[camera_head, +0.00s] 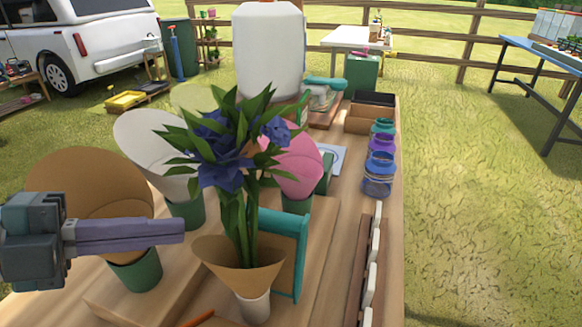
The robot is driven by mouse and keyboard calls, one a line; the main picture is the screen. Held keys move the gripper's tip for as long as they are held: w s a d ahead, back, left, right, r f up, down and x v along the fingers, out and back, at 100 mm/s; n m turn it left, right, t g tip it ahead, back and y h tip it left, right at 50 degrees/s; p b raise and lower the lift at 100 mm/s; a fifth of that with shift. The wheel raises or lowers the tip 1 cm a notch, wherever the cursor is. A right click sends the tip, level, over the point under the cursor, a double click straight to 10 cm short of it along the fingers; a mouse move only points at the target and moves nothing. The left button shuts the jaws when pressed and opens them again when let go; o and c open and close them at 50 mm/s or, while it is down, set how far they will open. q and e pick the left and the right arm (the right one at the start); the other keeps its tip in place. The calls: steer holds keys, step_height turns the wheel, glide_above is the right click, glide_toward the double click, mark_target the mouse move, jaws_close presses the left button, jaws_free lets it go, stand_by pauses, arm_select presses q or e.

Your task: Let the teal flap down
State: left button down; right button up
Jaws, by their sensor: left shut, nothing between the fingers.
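The teal flap (301,255) appears as a teal-edged panel standing raised on the wooden table (335,240), right of centre. A bouquet of blue flowers (225,165) in a tan paper cone (238,258) stands in front of it and hides its left part. My left gripper (183,231) comes in from the left, shut and empty. Its fingers point right, in front of a brown paper cone (75,175) and apart from the flap. My right gripper is not in view.
A white paper cone (145,135) and a pink one (300,165) stand in green pots behind the bouquet. A white tank (270,50) stands at the back. Coloured jars (378,182) line the right edge. Grass lies open beyond it.

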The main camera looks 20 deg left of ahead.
mark_target(269, 221)
arm_select(q)
steer(key=x, duration=0.8)
steer(key=shift+w+d+f, duration=0.15)
steer(key=shift+w+d, duration=0.05)
steer(key=shift+d, duration=0.05)
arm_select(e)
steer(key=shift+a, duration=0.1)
